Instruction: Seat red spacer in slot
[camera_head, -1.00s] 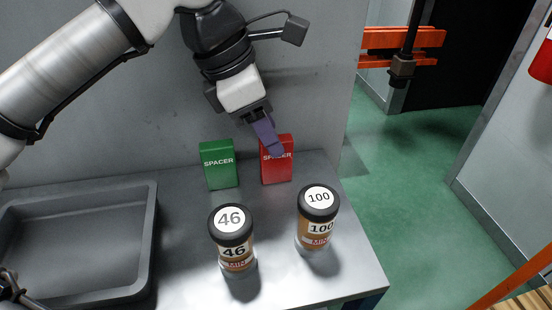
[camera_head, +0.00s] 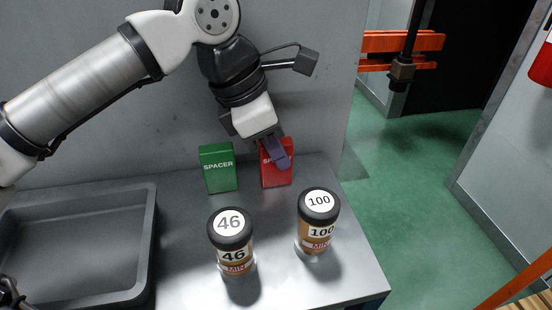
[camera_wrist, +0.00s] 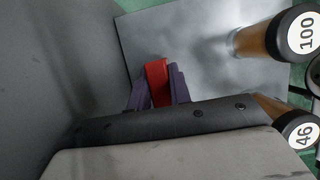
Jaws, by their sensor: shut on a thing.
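The red spacer (camera_head: 270,178) is an upright block with a white SPACER label, at the back of the grey worktop by the wall in the head view. My gripper (camera_head: 278,155) reaches down to it from above, its purple fingers covering part of the label. In the wrist view, the red spacer (camera_wrist: 157,80) lies between the two purple fingers of my gripper (camera_wrist: 157,90), which are shut on it. Its base appears to be at the worktop, but I cannot tell whether it touches. I cannot make out a slot in either view.
A green spacer (camera_head: 218,170) stands left of the red one. Two lidded jars, marked 46 (camera_head: 232,245) and 100 (camera_head: 318,225), stand in front. A grey tray (camera_head: 150,235) is at the left. The worktop's right edge (camera_head: 365,240) drops to a green floor.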

